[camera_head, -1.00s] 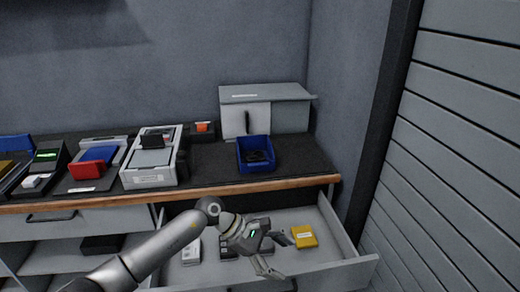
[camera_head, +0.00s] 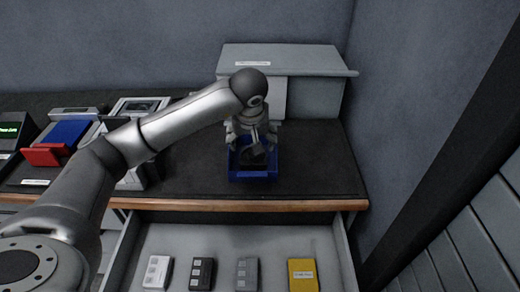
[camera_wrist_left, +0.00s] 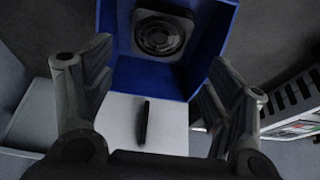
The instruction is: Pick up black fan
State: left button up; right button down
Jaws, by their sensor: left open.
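The black fan (camera_wrist_left: 163,36) lies inside the blue bin (camera_wrist_left: 203,60); in the left wrist view its round grille faces the camera. In the head view the blue bin (camera_head: 252,175) stands on the dark counter, and my gripper partly hides its inside. My left gripper (camera_head: 254,142) is over the bin. In the left wrist view my left gripper (camera_wrist_left: 158,75) is open and empty, with one finger on either side of the bin. The fan is apart from both fingers. My right gripper is not in view.
A grey cabinet (camera_head: 318,83) stands behind the bin against the wall. An open drawer (camera_head: 222,236) below holds several small boxes and a yellow box (camera_head: 302,274). Devices, among them a red one (camera_head: 45,155), crowd the counter's left. The counter right of the bin is clear.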

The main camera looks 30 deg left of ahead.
aim_at(253, 158)
pick_arm(q)
jog(key=x, duration=0.3)
jog(key=shift+s+f, duration=0.15)
jog(key=shift+f, duration=0.25)
jog(key=shift+w+a+f, duration=0.1)
jog(key=shift+w+f, duration=0.15)
jog(key=shift+f, duration=0.3)
jog(key=p+x, duration=0.1)
jog(key=x, duration=0.3)
jog(key=shift+f, duration=0.4)
jog(key=c, duration=0.7)
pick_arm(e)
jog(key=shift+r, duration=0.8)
